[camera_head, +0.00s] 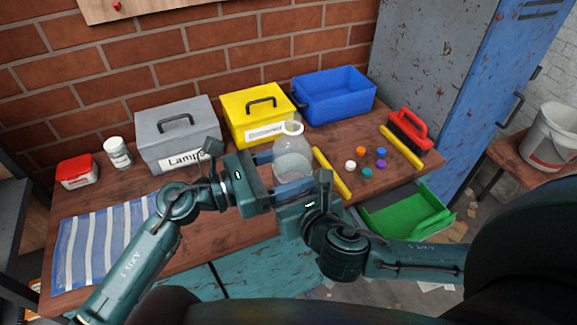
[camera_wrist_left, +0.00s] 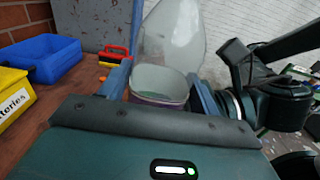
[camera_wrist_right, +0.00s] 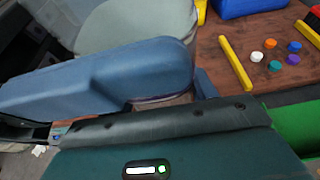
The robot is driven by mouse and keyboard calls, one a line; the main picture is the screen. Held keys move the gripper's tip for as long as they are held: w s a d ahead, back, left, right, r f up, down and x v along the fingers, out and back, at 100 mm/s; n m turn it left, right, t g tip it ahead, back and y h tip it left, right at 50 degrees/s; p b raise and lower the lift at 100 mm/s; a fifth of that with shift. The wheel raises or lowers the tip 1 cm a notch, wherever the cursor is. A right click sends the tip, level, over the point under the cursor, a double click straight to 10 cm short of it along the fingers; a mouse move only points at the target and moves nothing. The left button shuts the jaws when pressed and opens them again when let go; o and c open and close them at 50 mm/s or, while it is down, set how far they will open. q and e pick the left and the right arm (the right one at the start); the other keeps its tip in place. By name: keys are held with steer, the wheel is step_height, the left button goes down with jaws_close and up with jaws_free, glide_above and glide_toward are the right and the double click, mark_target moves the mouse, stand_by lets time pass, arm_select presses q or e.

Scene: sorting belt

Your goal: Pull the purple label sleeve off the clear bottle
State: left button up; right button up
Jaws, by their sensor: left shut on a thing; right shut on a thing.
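The clear bottle (camera_head: 292,143) stands upright above the table's front part, its open neck up, between my two grippers. It also shows in the left wrist view (camera_wrist_left: 172,40). The purple label sleeve is mostly hidden; a purple edge of the sleeve (camera_wrist_left: 158,102) shows low on the bottle in the left wrist view. My left gripper (camera_head: 279,173) has its blue fingers on either side of the bottle and is shut on it. My right gripper (camera_head: 308,190) is lower and close in front, shut at the sleeve's height; its contact is largely hidden.
Behind stand a grey box (camera_head: 176,140), a yellow box (camera_head: 257,117) and a blue bin (camera_head: 335,97). Several coloured caps (camera_head: 367,172) lie right, between yellow bars (camera_head: 331,173). A red brush (camera_head: 408,131) lies beyond. A green tray (camera_head: 410,216) is right; a striped cloth (camera_head: 102,238) left.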

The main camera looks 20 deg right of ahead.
arm_select(q)
steer(key=shift+c, duration=0.6)
step_height(320, 180, up, 19)
glide_above(286, 119)
steer(key=shift+w+d, duration=0.1)
steer(key=shift+d, duration=0.15)
stand_by(3.3)
stand_by(0.3)
steer(key=shift+a, duration=0.25)
stand_by(0.7)
arm_select(e)
steer(key=w+f, duration=0.4)
steer(key=w, duration=0.1)
steer(key=w+f, duration=0.4)
steer(key=w, duration=0.1)
steer(key=w+f, duration=0.4)
steer(key=w, duration=0.2)
steer(key=shift+a+f, duration=0.3)
steer(key=shift+f, duration=2.55)
